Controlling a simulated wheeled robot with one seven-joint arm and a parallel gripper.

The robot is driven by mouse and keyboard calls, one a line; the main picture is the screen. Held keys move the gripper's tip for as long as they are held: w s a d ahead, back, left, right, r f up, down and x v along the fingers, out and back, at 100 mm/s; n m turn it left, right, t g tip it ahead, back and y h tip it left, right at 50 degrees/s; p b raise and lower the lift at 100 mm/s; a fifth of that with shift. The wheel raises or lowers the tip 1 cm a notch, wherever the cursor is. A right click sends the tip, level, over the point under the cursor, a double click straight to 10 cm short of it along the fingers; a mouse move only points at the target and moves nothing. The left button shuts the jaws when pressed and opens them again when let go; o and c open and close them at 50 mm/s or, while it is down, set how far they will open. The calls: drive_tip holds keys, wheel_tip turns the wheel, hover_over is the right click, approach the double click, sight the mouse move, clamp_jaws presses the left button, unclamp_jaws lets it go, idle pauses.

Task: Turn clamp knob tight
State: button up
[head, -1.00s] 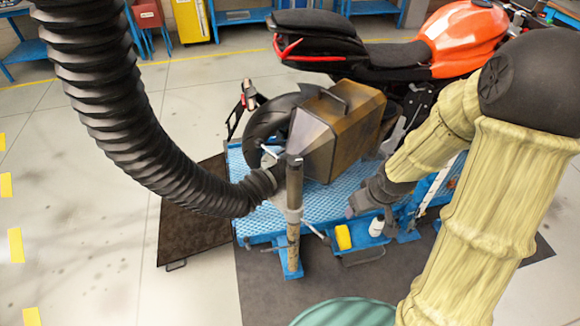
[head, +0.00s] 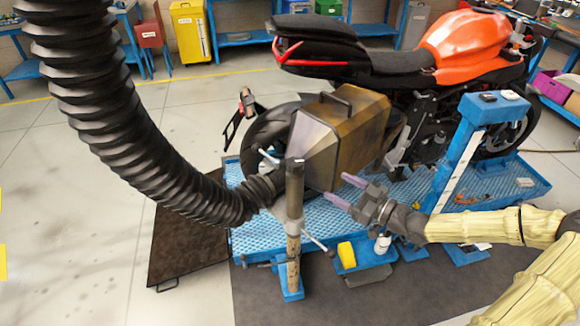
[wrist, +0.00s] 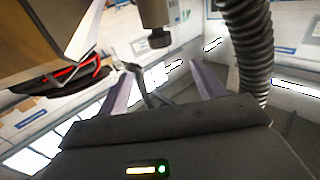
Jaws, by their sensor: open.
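My gripper (head: 347,191) is open and empty, right of the upright post (head: 293,245) and in front of the boxy brown case. A second small pale handle (head: 268,157) shows left of the post's dark top. I cannot tell for certain which is the clamp knob. In the wrist view my two fingers stand apart (wrist: 163,68), and a grey handle (wrist: 142,82) shows between them. I see no contact with it.
A ribbed black hose (head: 150,140) hangs at left and ends near the post. A blue column (head: 455,160) stands right of my gripper. Floor at left is open.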

sight(290, 162)
drive_tip(key=shift+a, duration=0.1)
drive_tip(key=p+x, duration=0.3)
drive_tip(key=x, duration=1.4)
drive_tip(key=shift+w+a, duration=0.1)
drive_tip(key=shift+w, duration=0.1)
drive_tip(key=c, duration=1)
